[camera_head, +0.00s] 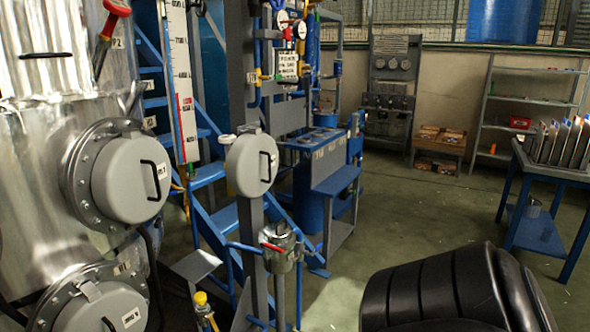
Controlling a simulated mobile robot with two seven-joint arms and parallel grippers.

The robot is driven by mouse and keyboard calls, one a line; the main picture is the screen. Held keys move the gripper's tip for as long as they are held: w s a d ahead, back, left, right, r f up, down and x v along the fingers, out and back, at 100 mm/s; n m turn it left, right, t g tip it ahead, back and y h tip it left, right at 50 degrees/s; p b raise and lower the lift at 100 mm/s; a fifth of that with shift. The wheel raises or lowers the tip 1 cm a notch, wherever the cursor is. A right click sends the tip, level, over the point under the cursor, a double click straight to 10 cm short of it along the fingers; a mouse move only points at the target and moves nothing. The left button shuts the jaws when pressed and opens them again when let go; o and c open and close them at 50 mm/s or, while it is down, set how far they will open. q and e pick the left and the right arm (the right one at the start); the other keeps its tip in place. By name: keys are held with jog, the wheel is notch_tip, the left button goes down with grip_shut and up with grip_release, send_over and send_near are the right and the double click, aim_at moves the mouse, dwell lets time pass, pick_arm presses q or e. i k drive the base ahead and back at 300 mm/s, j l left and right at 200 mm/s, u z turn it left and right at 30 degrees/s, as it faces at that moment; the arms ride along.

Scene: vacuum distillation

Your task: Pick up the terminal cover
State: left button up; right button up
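I see three round grey covers with black bar handles, and I cannot tell for sure which is the terminal cover. One cover (252,166) is on a grey post in the middle left and carries a small label. A larger cover (131,179) is closed on a bolted flange on the shiny metal vessel at the left. Another cover (103,307) sits on a lower flange of that vessel and is cut off by the bottom edge. Neither of my grippers is in view.
The metal vessel (30,190) fills the left side. Blue steps (210,175) and a blue-framed pipe stand are behind the post. A valve with a red handle (278,247) is below the post cover. A blue table (550,173) holds upright panels at the right. The middle floor is clear.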

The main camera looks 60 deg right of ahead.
aim_at(253, 160)
jog(key=z, duration=1.55)
jog(key=i+z, duration=0.15)
